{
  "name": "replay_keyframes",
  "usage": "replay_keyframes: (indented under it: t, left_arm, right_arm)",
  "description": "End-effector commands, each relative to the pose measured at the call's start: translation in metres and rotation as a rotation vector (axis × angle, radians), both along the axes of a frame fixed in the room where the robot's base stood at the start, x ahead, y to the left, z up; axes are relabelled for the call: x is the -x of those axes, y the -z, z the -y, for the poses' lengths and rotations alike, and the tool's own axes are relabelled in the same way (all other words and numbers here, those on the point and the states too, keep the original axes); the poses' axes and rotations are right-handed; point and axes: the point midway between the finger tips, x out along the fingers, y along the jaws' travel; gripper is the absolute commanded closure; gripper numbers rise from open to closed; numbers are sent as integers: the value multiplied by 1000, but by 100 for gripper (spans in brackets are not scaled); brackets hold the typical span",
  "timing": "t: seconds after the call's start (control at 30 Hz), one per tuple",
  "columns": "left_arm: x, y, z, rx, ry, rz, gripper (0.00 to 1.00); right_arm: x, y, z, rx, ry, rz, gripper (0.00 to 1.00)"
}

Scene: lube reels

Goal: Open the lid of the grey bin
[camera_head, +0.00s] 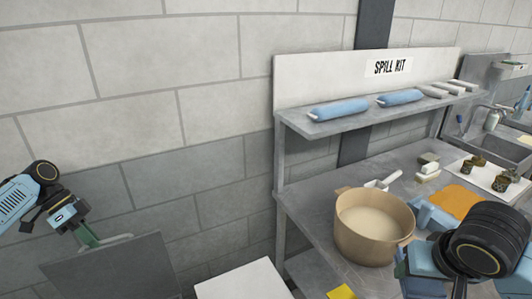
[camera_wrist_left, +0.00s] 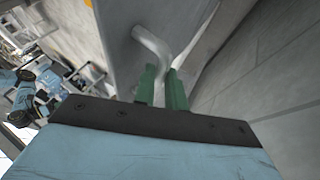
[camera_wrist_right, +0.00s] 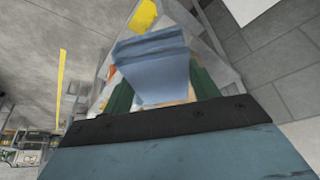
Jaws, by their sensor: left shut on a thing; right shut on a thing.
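A dark grey flat panel (camera_head: 120,270), which looks like the bin's lid, stands tilted at the lower left of the head view. It carries a pale bent handle (camera_head: 112,242), which also shows in the left wrist view (camera_wrist_left: 152,42). My left gripper (camera_head: 88,240) is shut on this handle, its green fingers on either side of it. The bin's body below is not clearly visible. My right gripper (camera_wrist_right: 160,90) is shut on a blue block-like thing (camera_wrist_right: 150,60), seen between its fingers in the right wrist view, over the bench side.
A steel bench (camera_head: 315,215) with a shelf labelled spill kit stands at the right. It bears a tan pot (camera_head: 365,235), an orange cloth (camera_head: 456,200) and a tray of small parts (camera_head: 490,175). Blue rolls (camera_head: 340,109) lie on the shelf. A white surface (camera_head: 245,282) lies between panel and bench.

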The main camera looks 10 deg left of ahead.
Motion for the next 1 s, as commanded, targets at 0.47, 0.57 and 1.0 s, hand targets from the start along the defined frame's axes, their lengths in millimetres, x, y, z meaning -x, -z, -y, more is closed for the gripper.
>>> replay_keyframes:
  t: [0.47,0.57,1.0]
  left_arm:
    - [2,7,1,-8,3,-16,66]
    - [2,6,1,-7,2,-14,66]
    - [-3,-28,-21,-7,0,-6,66]
  right_arm:
    - [0,0,1,0,2,0,59]
    - [0,0,1,0,2,0,59]
    - [0,9,1,0,2,0,59]
